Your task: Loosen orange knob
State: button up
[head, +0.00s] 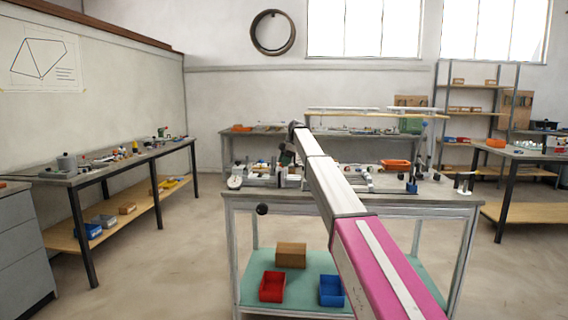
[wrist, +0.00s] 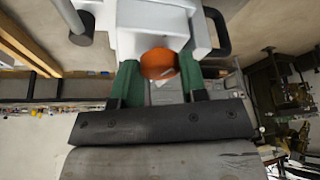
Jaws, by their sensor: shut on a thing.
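The orange knob (wrist: 158,63) is in the wrist view, at the front of a white block-like fixture (wrist: 150,25). My gripper (wrist: 160,80) has its two green fingers on either side of the knob, shut on it. In the head view my arm reaches out to the jig table (head: 290,196), and my gripper (head: 287,157) is small and dark near its back left. The knob cannot be made out in the head view.
A black handle (wrist: 217,32) is right of the fixture in the wrist view. Small fixtures and an orange tray (head: 396,164) stand on the jig table. Its lower shelf holds a red bin (head: 272,287) and a blue bin (head: 331,291). Open floor lies to the left.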

jog(key=shift+w+n+g, duration=0.1)
jog(key=shift+n+g, duration=0.4)
jog(key=shift+n, duration=0.8)
jog(key=shift+h, duration=0.4)
jog(key=o, duration=0.9)
jog(key=v, duration=1)
jog(key=shift+d+r, duration=0.1)
jog(key=shift+r, duration=0.15)
